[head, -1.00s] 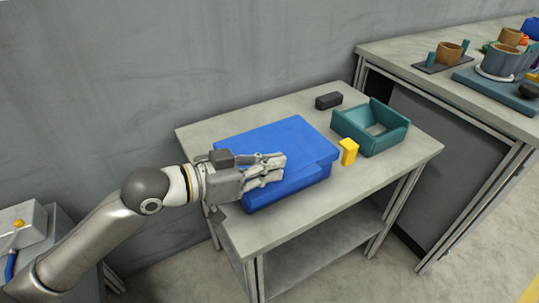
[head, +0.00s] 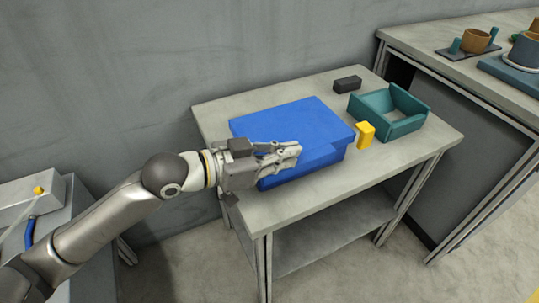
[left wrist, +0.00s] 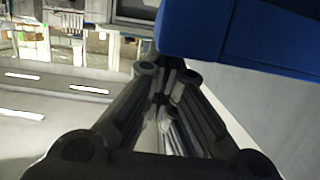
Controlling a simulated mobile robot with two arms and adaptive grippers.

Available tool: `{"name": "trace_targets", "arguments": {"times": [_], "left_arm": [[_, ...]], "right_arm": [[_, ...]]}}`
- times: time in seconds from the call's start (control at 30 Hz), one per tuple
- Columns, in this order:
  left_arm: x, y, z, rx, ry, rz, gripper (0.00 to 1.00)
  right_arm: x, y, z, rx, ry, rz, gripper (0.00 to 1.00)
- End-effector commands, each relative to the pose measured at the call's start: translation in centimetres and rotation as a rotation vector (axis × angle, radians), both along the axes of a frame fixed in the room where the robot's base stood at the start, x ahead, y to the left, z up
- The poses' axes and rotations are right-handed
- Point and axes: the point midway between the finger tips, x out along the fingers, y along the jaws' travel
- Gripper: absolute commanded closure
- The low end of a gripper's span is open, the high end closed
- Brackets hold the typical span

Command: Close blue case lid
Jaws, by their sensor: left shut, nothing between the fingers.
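The blue case (head: 322,166) stands on the grey table, its lid (head: 285,122) lying over the top. The lid looks down or nearly down; I cannot tell whether it is fully shut. My left gripper (head: 292,153) is shut and empty at the near left side of the case, covering part of the lid's near edge. I cannot tell whether it touches the lid. In the left wrist view the shut fingers (left wrist: 163,75) point toward the blue case (left wrist: 235,38), which fills the upper right. My right gripper is not in view.
A yellow block (head: 365,135) stands just right of the case. A teal open tray (head: 405,127) and a black block (head: 347,84) are behind it on the table. Another bench (head: 430,55) with stacked parts stands at right. The table's front right corner is clear.

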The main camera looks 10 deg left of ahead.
Motion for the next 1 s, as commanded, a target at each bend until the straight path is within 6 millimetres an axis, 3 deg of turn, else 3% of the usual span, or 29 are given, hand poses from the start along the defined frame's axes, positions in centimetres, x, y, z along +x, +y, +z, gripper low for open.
{"name": "trace_targets", "arguments": {"times": [0.6,1.0], "left_arm": [[-4.1,6.0,1.6,0.008,0.001,0.001,1.00],[-6.0,8.8,2.5,0.005,0.000,0.000,1.00]], "right_arm": [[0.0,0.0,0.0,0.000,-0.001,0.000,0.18],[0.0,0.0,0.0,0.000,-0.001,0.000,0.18]]}}
